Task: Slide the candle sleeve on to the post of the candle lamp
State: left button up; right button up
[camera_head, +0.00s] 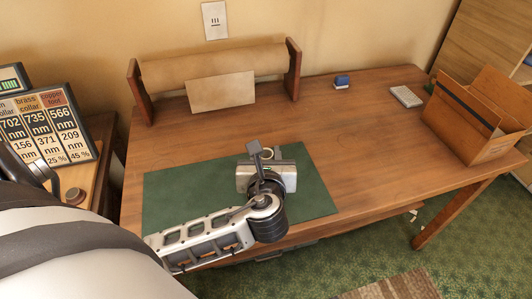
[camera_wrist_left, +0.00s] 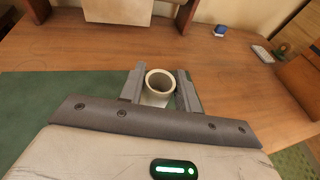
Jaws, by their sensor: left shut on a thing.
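My left gripper (camera_head: 267,152) is over the green mat (camera_head: 165,192). It is shut on the candle sleeve, a cream, hollow tube. In the head view only the sleeve's round top rim (camera_head: 267,159) shows past the gripper body. In the left wrist view the sleeve (camera_wrist_left: 156,99) stands between the two grey fingers of the gripper (camera_wrist_left: 160,86), its open end towards the camera. No candle lamp or post can be made out; the gripper and arm hide part of the mat. My right gripper is not in view.
A paper roll in a wooden stand (camera_head: 215,68) stands at the back of the wooden table (camera_head: 345,150). A blue block (camera_head: 342,82) and a pale keypad-like object (camera_head: 406,96) lie farther right. A cardboard box (camera_head: 470,133) stands at the right end. The table right of the mat is clear.

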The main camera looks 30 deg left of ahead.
pick_arm(q)
jog(key=shift+f, duration=0.65)
dwell(1.5)
dwell(0.9)
jog(key=o, duration=0.5)
jog(key=shift+r+p, duration=1)
jog(key=shift+r, duration=3.3)
